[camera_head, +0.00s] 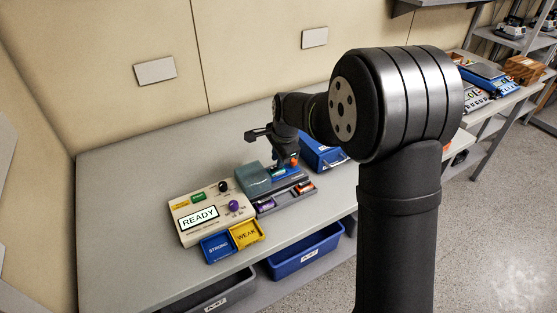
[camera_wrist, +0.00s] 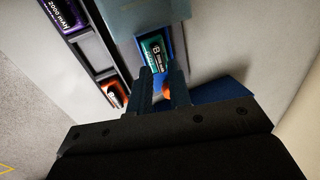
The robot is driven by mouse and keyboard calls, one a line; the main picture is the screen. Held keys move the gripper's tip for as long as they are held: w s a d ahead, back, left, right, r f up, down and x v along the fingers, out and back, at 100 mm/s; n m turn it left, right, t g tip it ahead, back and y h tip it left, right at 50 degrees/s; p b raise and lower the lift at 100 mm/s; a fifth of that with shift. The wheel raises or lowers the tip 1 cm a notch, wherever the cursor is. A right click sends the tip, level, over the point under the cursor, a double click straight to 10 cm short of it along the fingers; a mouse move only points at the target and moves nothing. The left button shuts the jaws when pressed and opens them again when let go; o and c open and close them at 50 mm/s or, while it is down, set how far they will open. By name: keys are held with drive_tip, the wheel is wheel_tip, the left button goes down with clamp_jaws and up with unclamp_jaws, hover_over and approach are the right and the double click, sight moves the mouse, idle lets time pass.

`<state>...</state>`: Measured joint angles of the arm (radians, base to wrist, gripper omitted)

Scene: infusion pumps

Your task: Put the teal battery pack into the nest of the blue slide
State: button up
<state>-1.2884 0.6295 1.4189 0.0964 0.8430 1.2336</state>
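The teal battery pack (camera_wrist: 154,54) lies in the blue slide (camera_wrist: 180,44), close to the edge of a grey-teal housing (camera_wrist: 145,14). In the head view the pack is a small green patch (camera_head: 278,173) on the blue slide (camera_head: 291,171). My gripper (camera_wrist: 162,74) points down over the near end of the slide, its two fingers apart with no battery between them. An orange knob (camera_wrist: 168,90) shows between and behind the fingers; I cannot tell whether they touch it. In the head view the knob (camera_head: 294,160) is just below my gripper (camera_head: 288,158).
A rack beside the slide holds a purple battery (camera_wrist: 63,14) and an orange one (camera_wrist: 115,92), with an empty slot between. A tester reading READY (camera_head: 199,219) stands left, with blue STRONG (camera_head: 217,247) and yellow WEAK (camera_head: 246,234) trays before it. A blue bin (camera_head: 322,153) is behind.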

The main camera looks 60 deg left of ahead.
drive_tip(key=o, duration=0.5)
drive_tip(key=shift+o, duration=0.2)
drive_tip(key=shift+r, duration=1.2)
wheel_tip(320, 180, up, 3)
drive_tip(key=shift+o, duration=0.5)
